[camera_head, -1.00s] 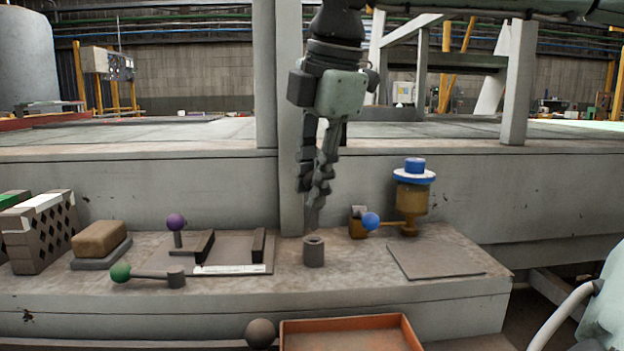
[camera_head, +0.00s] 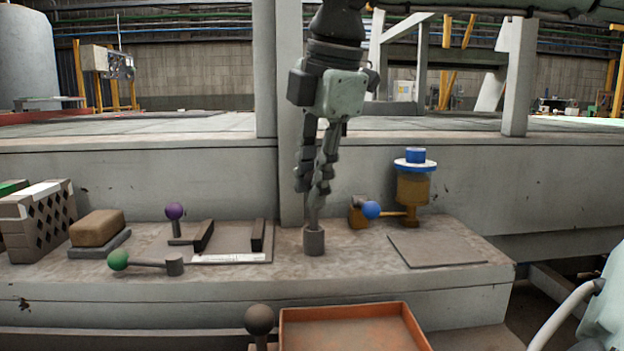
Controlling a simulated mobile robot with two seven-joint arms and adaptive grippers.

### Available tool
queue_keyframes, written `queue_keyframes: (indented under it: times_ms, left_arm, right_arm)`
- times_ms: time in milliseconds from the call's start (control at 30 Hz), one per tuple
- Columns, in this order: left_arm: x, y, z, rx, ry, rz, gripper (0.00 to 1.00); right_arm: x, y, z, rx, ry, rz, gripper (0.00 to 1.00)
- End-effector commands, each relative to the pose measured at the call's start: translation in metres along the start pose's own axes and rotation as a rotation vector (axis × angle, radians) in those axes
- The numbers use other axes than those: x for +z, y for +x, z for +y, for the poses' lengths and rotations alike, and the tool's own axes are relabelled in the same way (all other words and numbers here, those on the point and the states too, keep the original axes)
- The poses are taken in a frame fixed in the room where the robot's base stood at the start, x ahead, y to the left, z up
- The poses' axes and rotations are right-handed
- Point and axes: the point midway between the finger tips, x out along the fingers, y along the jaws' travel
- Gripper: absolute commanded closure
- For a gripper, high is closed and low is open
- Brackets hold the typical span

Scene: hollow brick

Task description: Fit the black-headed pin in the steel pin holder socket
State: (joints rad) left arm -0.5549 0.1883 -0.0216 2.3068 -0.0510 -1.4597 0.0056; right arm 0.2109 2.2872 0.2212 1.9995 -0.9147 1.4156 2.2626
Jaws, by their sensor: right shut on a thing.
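The grey steel pin holder socket (camera_head: 314,243) is a short upright cylinder near the front middle of the bench. My right gripper (camera_head: 313,192) is right above it, pointing down, shut on the pin. Only the pin's grey shaft (camera_head: 314,215) shows below the fingers; its head is hidden between them. The shaft is about upright and its lower end meets the top of the socket. I cannot tell whether the tip is inside the opening or only in front of or on the rim. My left gripper is not in view.
Left of the socket are a flat plate with dark bars (camera_head: 229,257), a purple ball (camera_head: 174,211) and a green-ball rod (camera_head: 118,260). A blue ball (camera_head: 371,210) and brass-coloured cylinder (camera_head: 412,190) stand right. A dark ball (camera_head: 259,319) and orange tray (camera_head: 352,312) are in front.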

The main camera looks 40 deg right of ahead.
Motion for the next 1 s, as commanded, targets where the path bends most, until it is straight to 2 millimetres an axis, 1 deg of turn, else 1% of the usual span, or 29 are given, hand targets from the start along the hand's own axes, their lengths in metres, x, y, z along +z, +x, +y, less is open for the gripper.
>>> queue_keyframes:
  times_ms: [1000]
  left_arm:
    - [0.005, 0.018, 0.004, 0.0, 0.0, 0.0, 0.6]
  right_arm:
    - [0.0, 0.018, -0.005, 0.0, 0.0, 0.0, 1.0]
